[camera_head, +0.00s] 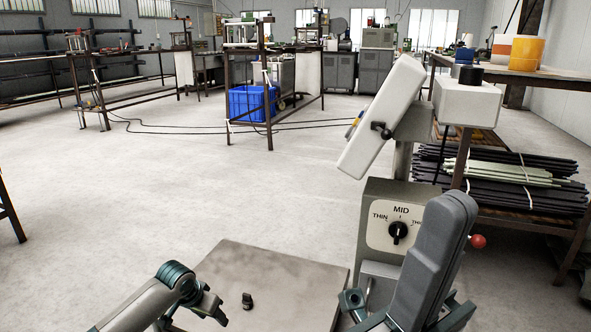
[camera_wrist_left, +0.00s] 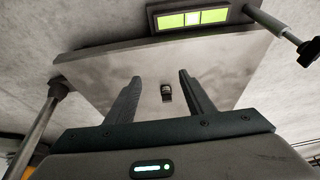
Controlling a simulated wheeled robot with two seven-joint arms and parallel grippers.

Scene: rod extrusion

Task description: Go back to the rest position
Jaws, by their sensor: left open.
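My left gripper (camera_head: 212,306) is low at the front of the head view, over the left part of a grey-brown plate (camera_head: 225,262). In the left wrist view its two dark fingers (camera_wrist_left: 160,78) are spread with nothing between them. A small dark piece (camera_head: 248,300) lies on the plate, apart from the fingers; it also shows in the left wrist view (camera_wrist_left: 166,92), beyond the fingertips. My right gripper (camera_head: 354,302) is beside the machine at the plate's right edge, partly hidden behind my own grey arm link; its jaws are not clear.
The machine's dial (camera_head: 398,233) points near MID. A tilted white panel (camera_head: 383,118) stands above it. A rack of dark rods (camera_head: 500,185) is at the right.

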